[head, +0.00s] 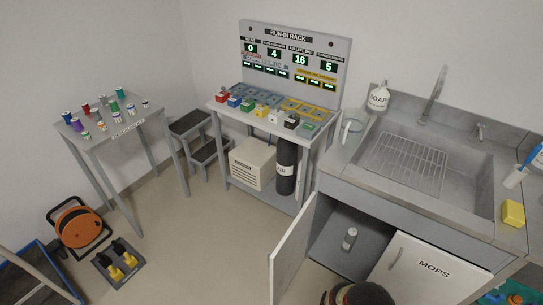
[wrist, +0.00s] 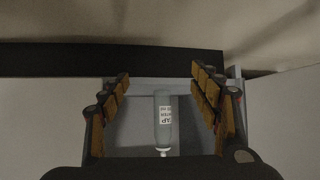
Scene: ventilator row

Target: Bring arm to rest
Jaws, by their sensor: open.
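My gripper (wrist: 161,82) is open in the wrist view, its orange-padded fingers spread left and right. A pale bottle with a white label (wrist: 163,120) shows in the gap between them; the fingers do not visibly touch it. In the head view a small pale bottle (head: 349,239) stands inside the open cabinet (head: 335,222) under the sink. It looks like the same bottle. My gripper's fingers cannot be made out in the head view; a dark rounded part of my arm shows at the bottom edge, in front of the cabinet.
The cabinet's left door (head: 294,248) stands open; the MOPS door (head: 430,272) is to its right. The sink counter (head: 345,160) is above. A run-in rack bench (head: 215,107), step stool (head: 207,150), side table (head: 90,140) and orange cable reel (head: 78,227) stand left.

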